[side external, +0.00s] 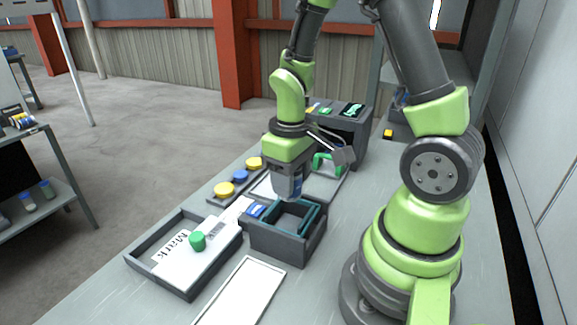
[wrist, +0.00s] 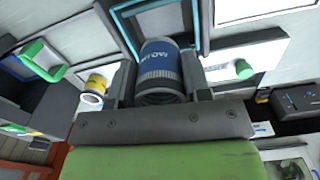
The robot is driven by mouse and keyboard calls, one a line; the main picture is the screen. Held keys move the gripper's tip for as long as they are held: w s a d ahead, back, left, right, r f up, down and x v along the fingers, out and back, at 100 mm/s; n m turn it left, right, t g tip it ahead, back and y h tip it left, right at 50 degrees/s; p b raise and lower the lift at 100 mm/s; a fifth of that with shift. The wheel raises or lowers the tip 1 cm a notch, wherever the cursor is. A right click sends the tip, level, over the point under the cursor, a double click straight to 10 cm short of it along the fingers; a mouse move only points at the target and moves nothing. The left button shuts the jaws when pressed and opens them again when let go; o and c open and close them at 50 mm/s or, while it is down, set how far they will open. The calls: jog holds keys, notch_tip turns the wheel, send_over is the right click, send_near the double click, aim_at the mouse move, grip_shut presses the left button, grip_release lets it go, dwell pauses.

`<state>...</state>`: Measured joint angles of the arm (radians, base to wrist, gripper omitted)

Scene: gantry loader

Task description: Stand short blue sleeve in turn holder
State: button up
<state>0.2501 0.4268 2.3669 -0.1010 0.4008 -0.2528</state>
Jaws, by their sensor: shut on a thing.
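My gripper (side external: 292,196) points down over the far edge of a dark grey box. In the wrist view its two fingers (wrist: 160,92) are shut on the short blue sleeve (wrist: 162,62), a blue cylinder with white lettering and a grey ribbed end. The sleeve shows only partly in the side view (side external: 297,187). The box (side external: 275,243) has a teal inner frame (side external: 309,218), also at the top of the wrist view (wrist: 187,14). The sleeve appears above or beside this frame; I cannot tell the gap. I cannot tell for sure which thing is the turn holder.
A tray (side external: 170,283) with a marked white card and a green knob (side external: 197,241) lies front left. A strip with yellow (side external: 224,190) and blue (side external: 240,176) round pieces lies behind. A green handle (side external: 325,161) and dark bin (side external: 350,135) stand farther back. A white panel (side external: 243,293) lies in front.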

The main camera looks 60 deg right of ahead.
jog(key=shift+f, duration=3.5)
jog(key=shift+f, duration=0.15)
jog(key=o, duration=1.1)
jog(key=shift+o, duration=0.5)
jog(key=shift+r, duration=0.7)
jog(key=shift+o, duration=0.7)
jog(key=shift+r, duration=0.3)
notch_tip(320, 180, up, 7)
